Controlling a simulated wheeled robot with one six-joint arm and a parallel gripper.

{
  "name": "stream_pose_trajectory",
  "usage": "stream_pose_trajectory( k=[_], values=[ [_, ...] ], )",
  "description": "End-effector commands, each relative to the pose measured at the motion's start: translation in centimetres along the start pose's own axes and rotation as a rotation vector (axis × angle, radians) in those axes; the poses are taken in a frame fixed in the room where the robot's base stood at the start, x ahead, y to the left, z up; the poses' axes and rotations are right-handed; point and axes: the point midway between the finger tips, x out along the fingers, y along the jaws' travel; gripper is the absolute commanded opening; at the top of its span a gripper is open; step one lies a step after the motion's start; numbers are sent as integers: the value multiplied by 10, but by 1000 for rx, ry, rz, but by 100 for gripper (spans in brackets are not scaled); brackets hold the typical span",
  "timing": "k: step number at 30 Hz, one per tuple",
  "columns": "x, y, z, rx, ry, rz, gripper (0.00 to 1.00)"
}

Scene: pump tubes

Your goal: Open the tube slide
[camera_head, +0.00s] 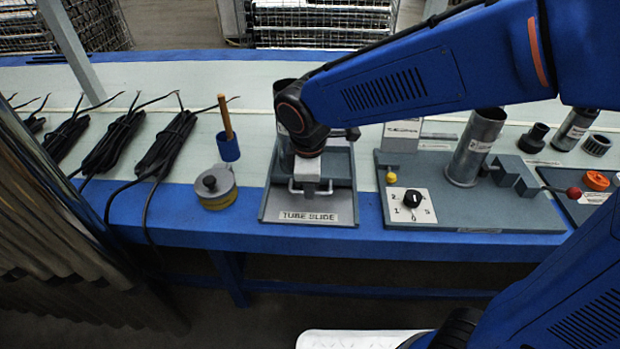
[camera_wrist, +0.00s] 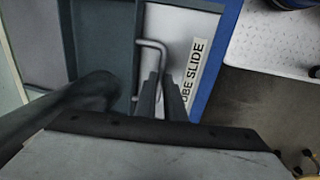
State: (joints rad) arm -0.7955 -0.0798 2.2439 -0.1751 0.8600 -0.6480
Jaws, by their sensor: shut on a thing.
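The tube slide (camera_head: 315,217) is a grey tray-like unit at the front edge of the bench, with a "TUBE SLIDE" label on its front. Its metal handle (camera_head: 327,187) is a bar bent at both ends. My gripper (camera_head: 311,184) reaches down from above and is shut on the handle. In the wrist view the two fingers (camera_wrist: 162,100) close around the handle bar (camera_wrist: 151,43), and the label lies just right of them. A metal tube (camera_head: 284,150) stands behind my gripper at the back of the slide, partly hidden by my arm.
Black cable bundles (camera_head: 165,143) lie farther left. Right is a grey plate (camera_head: 520,212) with a dial (camera_head: 411,200) and an upright metal tube (camera_head: 474,148).

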Motion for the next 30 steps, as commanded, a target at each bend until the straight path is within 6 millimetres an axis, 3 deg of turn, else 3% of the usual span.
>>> stream_pose_trajectory(
  k=[13, 16, 26, 30],
  values=[
    [-1, -2, -1, 0, 1, 1, 0],
    [-1, -2, -1, 0, 1, 1, 28],
    [-2, -2, 0, 0, 1, 1, 28],
    [-13, -2, -1, 0, 3, 3, 28]
  ],
)
